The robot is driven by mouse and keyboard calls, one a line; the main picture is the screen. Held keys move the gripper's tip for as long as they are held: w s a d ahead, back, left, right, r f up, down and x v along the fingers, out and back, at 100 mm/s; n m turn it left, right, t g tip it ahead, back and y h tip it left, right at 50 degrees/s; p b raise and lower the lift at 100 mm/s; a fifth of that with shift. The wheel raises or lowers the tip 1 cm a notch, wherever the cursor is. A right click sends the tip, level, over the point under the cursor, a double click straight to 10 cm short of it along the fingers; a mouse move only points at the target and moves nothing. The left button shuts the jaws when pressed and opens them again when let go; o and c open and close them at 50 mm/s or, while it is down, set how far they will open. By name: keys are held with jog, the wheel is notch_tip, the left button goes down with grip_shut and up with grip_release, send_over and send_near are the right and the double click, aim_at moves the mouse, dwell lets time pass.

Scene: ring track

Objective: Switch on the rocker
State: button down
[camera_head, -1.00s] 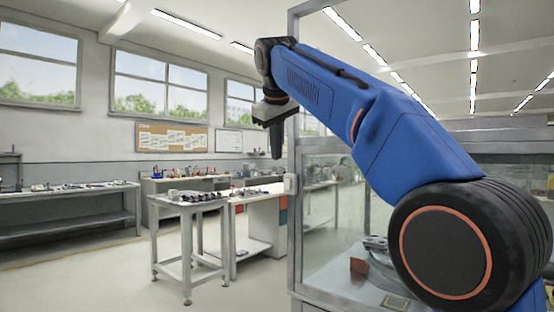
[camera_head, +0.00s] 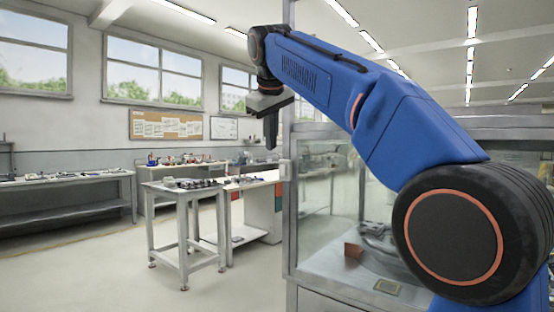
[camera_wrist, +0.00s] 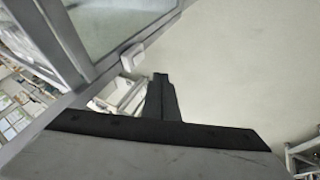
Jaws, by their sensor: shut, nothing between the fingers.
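The rocker appears as a small pale switch box (camera_head: 285,170) on the metal corner post of the glass enclosure. It also shows in the wrist view (camera_wrist: 132,56), just up and left of the fingertips. Its rocker face is too small to read. My gripper (camera_head: 271,143) points down to the left of the post, with its tips a little above the box's height in the head view. In the wrist view my gripper (camera_wrist: 160,78) has its fingers together and empty, apart from the box.
The glass enclosure (camera_head: 322,258) stands behind my arm, with a reddish-brown block (camera_head: 353,250) inside. A grey work table (camera_head: 185,190) with small parts stands left of it. Benches line the back wall. The floor (camera_head: 90,270) at front left is clear.

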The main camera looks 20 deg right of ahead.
aim_at(280, 165)
jog(key=w+d+f, duration=0.4)
jog(key=w+f, duration=0.3)
jog(key=f, duration=0.1)
jog(key=shift+w+d+f, duration=0.25)
jog(key=shift+w+d, duration=0.1)
jog(key=shift+d, duration=0.05)
jog(key=shift+w+d+f, duration=0.1)
jog(key=shift+d+f, duration=0.05)
jog(key=shift+d, duration=0.05)
jog(key=shift+r, duration=0.9)
